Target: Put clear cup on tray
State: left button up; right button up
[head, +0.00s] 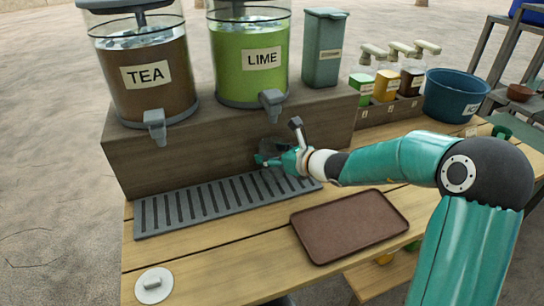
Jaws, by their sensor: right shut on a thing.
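My right gripper (270,160) is under the lime dispenser (249,85), just above the slotted drip grate (215,205). It is shut on the clear cup (271,147), which is faint against the dark wooden riser and partly hidden by the fingers. I cannot tell whether the cup holds any drink or touches the grate. The brown tray (350,225) lies flat on the table to the right of the grate, and it is empty. My left gripper is not in view.
A tea dispenser (145,72) stands left of the lime one on the riser (215,145). A grey-green canister (325,50), several pump bottles and a blue ice tub (458,95) stand to the right. A round white lid (154,286) lies at the front left.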

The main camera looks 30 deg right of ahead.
jog(key=shift+f, duration=0.15)
jog(key=o, duration=1.2)
jog(key=shift+s+r, duration=0.15)
jog(key=shift+r, duration=0.1)
jog(key=p+v, duration=0.1)
jog(key=v, duration=1)
jog(key=shift+s+p, duration=0.4)
jog(key=shift+d, duration=0.1)
